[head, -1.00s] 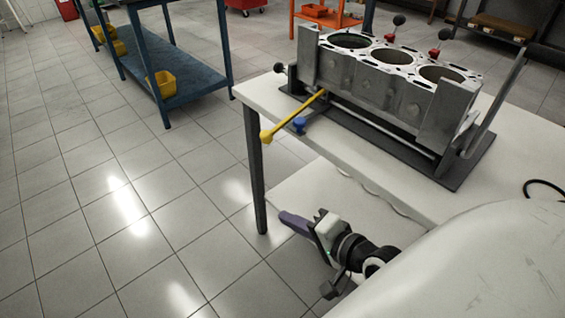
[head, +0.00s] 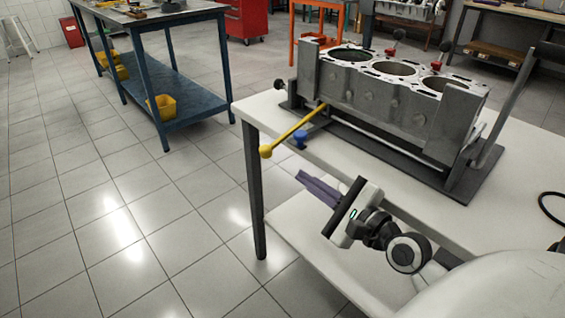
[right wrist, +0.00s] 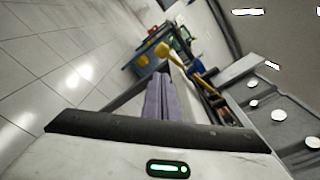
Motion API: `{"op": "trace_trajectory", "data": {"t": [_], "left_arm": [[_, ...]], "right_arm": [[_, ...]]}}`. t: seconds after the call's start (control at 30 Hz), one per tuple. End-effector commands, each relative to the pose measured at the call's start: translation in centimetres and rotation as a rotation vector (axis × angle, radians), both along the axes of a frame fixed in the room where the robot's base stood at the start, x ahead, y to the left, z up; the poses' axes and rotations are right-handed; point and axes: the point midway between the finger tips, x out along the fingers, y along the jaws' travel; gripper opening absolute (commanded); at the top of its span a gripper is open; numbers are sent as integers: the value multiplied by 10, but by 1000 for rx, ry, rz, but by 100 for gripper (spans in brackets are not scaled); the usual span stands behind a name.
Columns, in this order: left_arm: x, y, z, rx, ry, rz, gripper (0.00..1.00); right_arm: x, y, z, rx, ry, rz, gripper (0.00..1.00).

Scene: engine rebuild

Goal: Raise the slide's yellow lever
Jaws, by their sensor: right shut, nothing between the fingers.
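The yellow lever (head: 293,132) is a rod with a round knob at its end. It sticks out from the slide fixture under the engine block (head: 392,97) and slopes down past the table's front left edge. In the right wrist view the lever's knob (right wrist: 162,49) shows just beyond my fingertips. My right gripper (head: 301,178) has purple fingers, closed together and empty. It is below and slightly right of the knob in the head view, apart from it. The fingers also show in the right wrist view (right wrist: 158,98). My left gripper is not in view.
A blue knob (head: 300,139) sits beside the lever on the white table (head: 262,104). A grey upright bar (head: 515,105) stands at the fixture's right. A blue workbench (head: 187,103) with yellow bins is at the back left. The floor left of the table is clear.

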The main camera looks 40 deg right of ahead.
Motion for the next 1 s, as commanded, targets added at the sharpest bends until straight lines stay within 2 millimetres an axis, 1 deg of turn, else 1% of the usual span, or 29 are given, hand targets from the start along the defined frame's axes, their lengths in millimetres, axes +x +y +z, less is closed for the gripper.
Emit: {"op": "trace_trajectory", "data": {"t": [0.3,0.5,0.7,1.0], "left_arm": [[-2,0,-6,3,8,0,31],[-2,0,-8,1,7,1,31],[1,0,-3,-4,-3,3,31],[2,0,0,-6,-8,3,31]], "right_arm": [[53,2,-2,2,-3,1,0],[79,3,-4,1,-1,1,0],[89,3,-5,0,1,1,0],[89,3,-4,0,1,1,0]]}}
